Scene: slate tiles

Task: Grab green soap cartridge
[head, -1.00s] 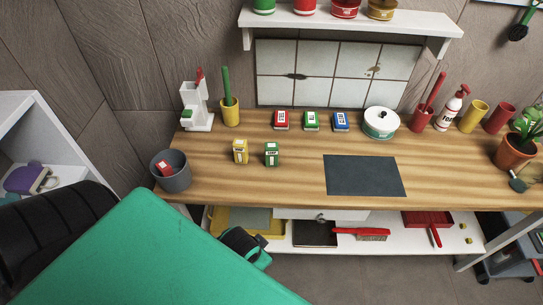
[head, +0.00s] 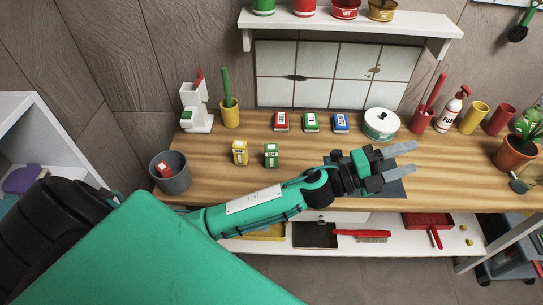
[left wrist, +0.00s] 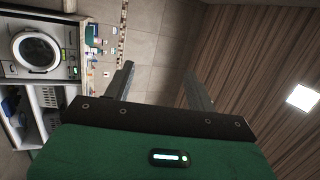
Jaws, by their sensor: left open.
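A small green cartridge (head: 271,155) with a white label stands upright on the wooden worktop, just right of a similar yellow cartridge (head: 240,153). Another small green box (head: 311,122) with a white label is in the back row, between a red and a blue one; the labels are too small to read surely. My left gripper (head: 411,158) is open and empty. It is over the dark mat, to the right of the front green cartridge, with its fingers pointing right. In the left wrist view its two fingers (left wrist: 158,72) are apart with nothing between them.
A grey bin (head: 171,171) with a red box inside stands at the worktop's left end, near a white dispenser (head: 195,106) and yellow cup (head: 231,113). A white round pot (head: 381,123) is behind the gripper. A shelf (head: 350,22) hangs above. The worktop around the front cartridges is clear.

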